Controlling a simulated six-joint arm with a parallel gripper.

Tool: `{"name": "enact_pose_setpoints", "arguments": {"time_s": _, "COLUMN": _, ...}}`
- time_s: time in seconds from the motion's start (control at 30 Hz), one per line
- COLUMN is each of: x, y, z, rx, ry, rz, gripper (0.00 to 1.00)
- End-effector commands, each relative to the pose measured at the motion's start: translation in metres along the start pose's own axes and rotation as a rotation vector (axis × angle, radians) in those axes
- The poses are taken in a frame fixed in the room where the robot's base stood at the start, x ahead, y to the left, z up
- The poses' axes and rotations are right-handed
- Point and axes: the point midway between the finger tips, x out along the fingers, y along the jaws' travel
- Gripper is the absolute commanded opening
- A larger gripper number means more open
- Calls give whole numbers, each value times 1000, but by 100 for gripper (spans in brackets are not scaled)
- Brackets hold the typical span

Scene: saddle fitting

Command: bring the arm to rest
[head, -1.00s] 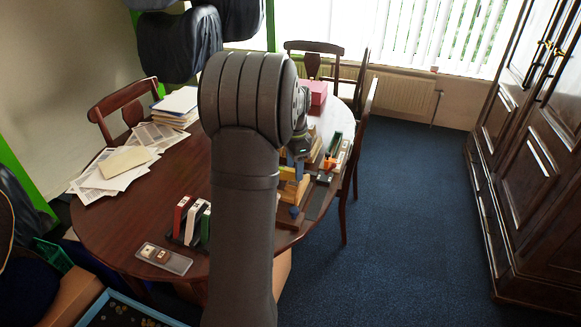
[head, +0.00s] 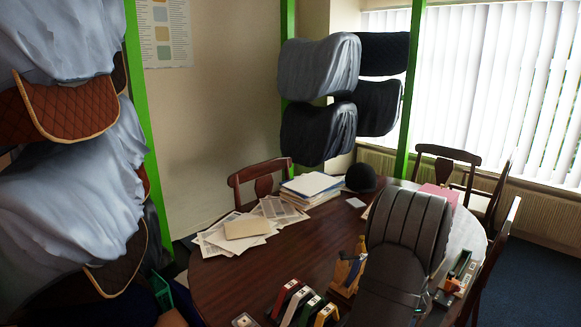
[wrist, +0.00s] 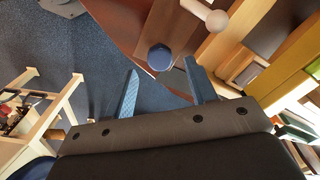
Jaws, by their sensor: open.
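My gripper (wrist: 160,90) shows in the wrist view with its two blue fingers spread wide apart. It is open and nothing is held between the fingers. A dark blue faceted knob (wrist: 160,57) lies beyond the fingertips, near the edge of the brown table, apart from both fingers. In the head view my grey arm rises in front of the right part of the table (head: 250,272); my gripper is hidden there.
Papers (head: 238,235), a stack of folders (head: 311,187) and a black hat (head: 361,178) lie on the table. Coloured upright blocks (head: 287,298) stand at its front. Chairs surround it. Covered saddles (head: 320,70) hang on green posts. The wrist view shows blue floor and a pale wooden stand (wrist: 45,120).

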Motion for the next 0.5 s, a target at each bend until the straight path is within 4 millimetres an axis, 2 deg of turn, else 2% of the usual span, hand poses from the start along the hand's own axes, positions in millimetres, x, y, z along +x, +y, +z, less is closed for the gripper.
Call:
{"name": "enact_pose_setpoints", "arguments": {"time_s": 0.03, "x": 9, "y": 1, "z": 0, "rx": 0, "ry": -2, "rz": 3, "gripper": 51}}
{"name": "enact_pose_setpoints", "arguments": {"time_s": 0.2, "x": 29, "y": 0, "z": 0, "rx": 0, "ry": -1, "rz": 2, "gripper": 51}}
{"name": "enact_pose_setpoints", "arguments": {"time_s": 0.5, "x": 36, "y": 0, "z": 0, "rx": -4, "ry": 0, "rz": 0, "gripper": 51}}
